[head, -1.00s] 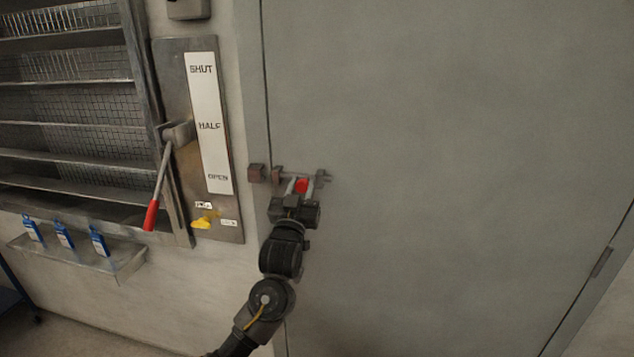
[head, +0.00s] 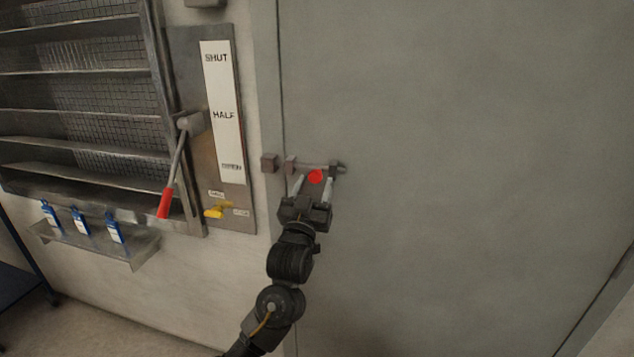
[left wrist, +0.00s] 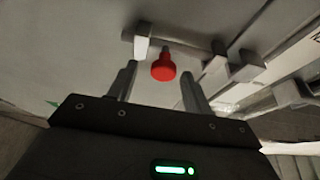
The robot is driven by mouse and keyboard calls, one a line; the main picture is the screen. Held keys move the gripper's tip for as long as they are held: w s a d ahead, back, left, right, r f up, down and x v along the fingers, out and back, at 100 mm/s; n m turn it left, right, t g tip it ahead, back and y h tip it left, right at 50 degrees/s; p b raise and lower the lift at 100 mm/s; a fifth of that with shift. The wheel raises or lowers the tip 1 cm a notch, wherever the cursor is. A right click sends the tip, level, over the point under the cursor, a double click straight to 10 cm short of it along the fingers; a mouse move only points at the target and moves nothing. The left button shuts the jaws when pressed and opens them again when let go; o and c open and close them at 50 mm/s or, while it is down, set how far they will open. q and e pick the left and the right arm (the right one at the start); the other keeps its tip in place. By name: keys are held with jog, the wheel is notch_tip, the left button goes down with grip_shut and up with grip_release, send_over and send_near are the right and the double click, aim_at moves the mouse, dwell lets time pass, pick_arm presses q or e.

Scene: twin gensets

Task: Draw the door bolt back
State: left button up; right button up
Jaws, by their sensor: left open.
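The door bolt (head: 313,165) is a thin horizontal bar with a round red knob (head: 315,176), mounted on the grey door (head: 450,150) near its left edge. A keeper block (head: 269,163) sits on the frame just left of the door gap. My left gripper (head: 314,184) is open below the bolt, with its fingers on either side of the red knob in the head view. In the left wrist view the knob (left wrist: 163,66) stands beyond the fingertips (left wrist: 157,80) and between them, apart from both. My right gripper is not in view.
A small yellow handle (head: 217,210) sits below the scale. A wall tray (head: 105,252) holds blue bottles (head: 81,223). The door face to the right is clear.

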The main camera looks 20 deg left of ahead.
pick_arm(q)
jog(key=b+v, duration=0.2)
jog(key=v, duration=0.5)
jog(key=shift+s, duration=0.35)
jog(key=shift+d+f, duration=0.1)
